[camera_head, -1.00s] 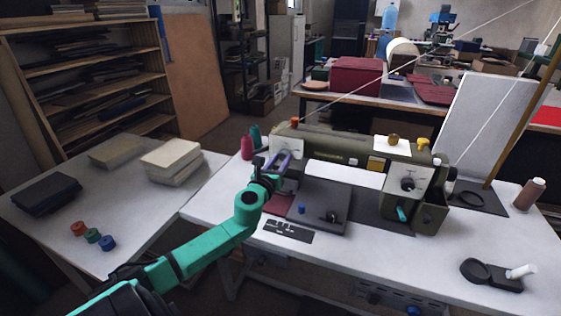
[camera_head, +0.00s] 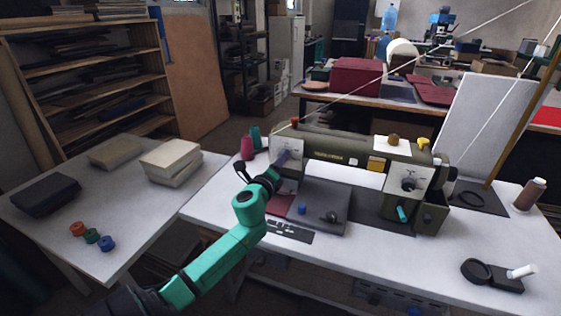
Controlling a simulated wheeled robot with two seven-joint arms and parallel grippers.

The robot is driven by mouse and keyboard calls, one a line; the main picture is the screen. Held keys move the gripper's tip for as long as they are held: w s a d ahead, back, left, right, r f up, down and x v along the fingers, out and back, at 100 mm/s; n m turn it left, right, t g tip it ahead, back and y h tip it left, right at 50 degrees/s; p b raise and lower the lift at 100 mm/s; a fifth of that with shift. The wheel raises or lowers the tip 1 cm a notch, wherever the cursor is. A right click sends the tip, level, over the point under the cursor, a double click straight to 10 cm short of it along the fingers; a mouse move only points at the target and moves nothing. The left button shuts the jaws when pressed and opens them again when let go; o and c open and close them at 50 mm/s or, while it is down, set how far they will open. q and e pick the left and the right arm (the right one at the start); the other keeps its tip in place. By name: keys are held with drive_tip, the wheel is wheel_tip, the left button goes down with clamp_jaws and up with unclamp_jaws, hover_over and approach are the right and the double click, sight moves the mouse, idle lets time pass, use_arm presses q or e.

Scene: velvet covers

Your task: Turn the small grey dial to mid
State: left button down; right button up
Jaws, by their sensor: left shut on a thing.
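An olive sewing machine (camera_head: 340,145) stands on the white table. A pale plate (camera_head: 293,144) is on its left end. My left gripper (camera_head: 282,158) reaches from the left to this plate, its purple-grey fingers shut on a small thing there. The fingers hide most of that thing; it appears to be the small grey dial, and its setting cannot be read. A larger dark knob (camera_head: 408,185) sits on the light panel at the machine's right end, with a teal lever below. My right gripper is not in view.
Pink and teal thread spools (camera_head: 247,147) stand left of the machine, close to my left arm. A dark plate (camera_head: 322,207) with small parts lies in front. A side table (camera_head: 130,225) at left holds books and small coloured spools.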

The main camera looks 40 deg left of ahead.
use_arm(q)
drive_tip(key=shift+n, duration=1.2)
drive_tip(key=shift+c, duration=2.2)
unclamp_jaws()
drive_tip(key=b+v, duration=0.1)
drive_tip(key=v, duration=1.3)
drive_tip(key=shift+s, duration=0.3)
drive_tip(key=shift+d, duration=0.1)
